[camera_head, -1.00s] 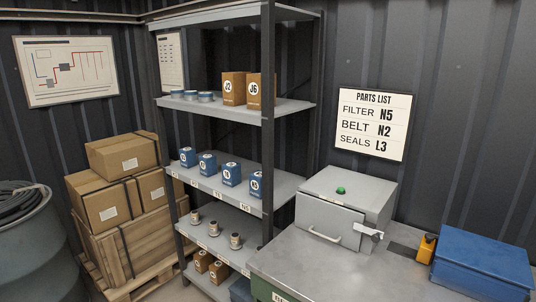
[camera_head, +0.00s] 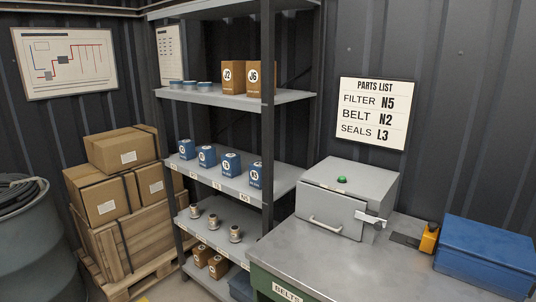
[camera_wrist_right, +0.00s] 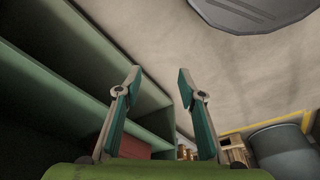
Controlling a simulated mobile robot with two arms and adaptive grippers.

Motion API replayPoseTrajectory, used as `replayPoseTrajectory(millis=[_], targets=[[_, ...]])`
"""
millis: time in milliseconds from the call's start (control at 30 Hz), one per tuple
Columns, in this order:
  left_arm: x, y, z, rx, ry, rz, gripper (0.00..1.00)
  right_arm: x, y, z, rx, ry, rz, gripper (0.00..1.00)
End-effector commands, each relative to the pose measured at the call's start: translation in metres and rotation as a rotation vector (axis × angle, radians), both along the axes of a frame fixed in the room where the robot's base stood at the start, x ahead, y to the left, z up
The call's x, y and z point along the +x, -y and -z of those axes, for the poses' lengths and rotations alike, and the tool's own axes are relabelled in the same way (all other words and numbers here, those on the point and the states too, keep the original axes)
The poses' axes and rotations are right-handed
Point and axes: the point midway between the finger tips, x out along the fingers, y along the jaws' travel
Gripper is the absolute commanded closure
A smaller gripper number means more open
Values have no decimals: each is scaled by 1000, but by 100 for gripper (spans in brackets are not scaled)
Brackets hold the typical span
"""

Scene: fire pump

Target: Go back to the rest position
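My right gripper (camera_wrist_right: 158,85) shows in the right wrist view with its two fingers spread apart and nothing between them. It is beside green shelving or bench compartments (camera_wrist_right: 60,70), over a pale floor (camera_wrist_right: 240,80). Neither gripper shows in the head view, and my left gripper is in no frame.
A metal-topped bench (camera_head: 330,260) carries a grey box with a handle (camera_head: 340,200), a yellow device (camera_head: 429,238) and a blue case (camera_head: 487,255). Cartons (camera_head: 122,150) on a pallet and a drum (camera_head: 40,245) stand at left. A parts list sign (camera_head: 374,114) hangs behind.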

Motion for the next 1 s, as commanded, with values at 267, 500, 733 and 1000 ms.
replayPoseTrajectory(millis=[267, 500, 733, 1000], targets=[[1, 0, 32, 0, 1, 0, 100, -79, 12, 144, -9, -67, -14, 64], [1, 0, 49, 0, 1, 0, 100, -150, 26, 209, -15, -104, -22, 64], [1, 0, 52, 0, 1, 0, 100, -176, 31, 223, -17, -113, -26, 64], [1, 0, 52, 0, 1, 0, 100, -176, 31, 222, -17, -113, -26, 64]])
